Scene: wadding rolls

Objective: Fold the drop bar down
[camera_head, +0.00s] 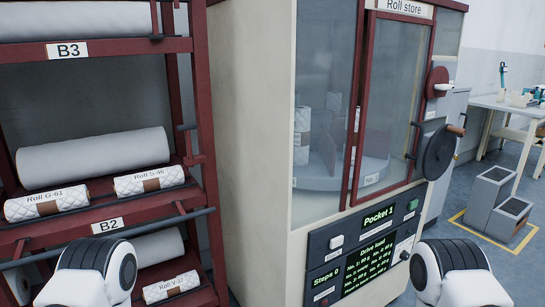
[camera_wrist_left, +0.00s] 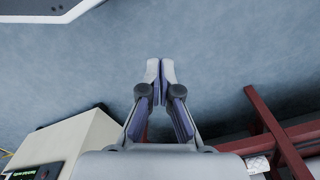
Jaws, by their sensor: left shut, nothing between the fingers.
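My left gripper (camera_wrist_left: 160,70) is shut and empty in the left wrist view, over bare floor, apart from the rack. In the head view only my white arm ends show, low at left and right; both grippers' fingers are out of that view.
A large grey roll (camera_head: 93,158) lies behind the small rolls. Roll V-37 (camera_head: 170,286) lies on a lower shelf. The cream Roll store cabinet (camera_head: 250,130) stands right of the rack, with a black handwheel (camera_head: 440,152) and a control panel (camera_head: 362,250). Floor (camera_wrist_left: 230,50) is clear below the left gripper.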

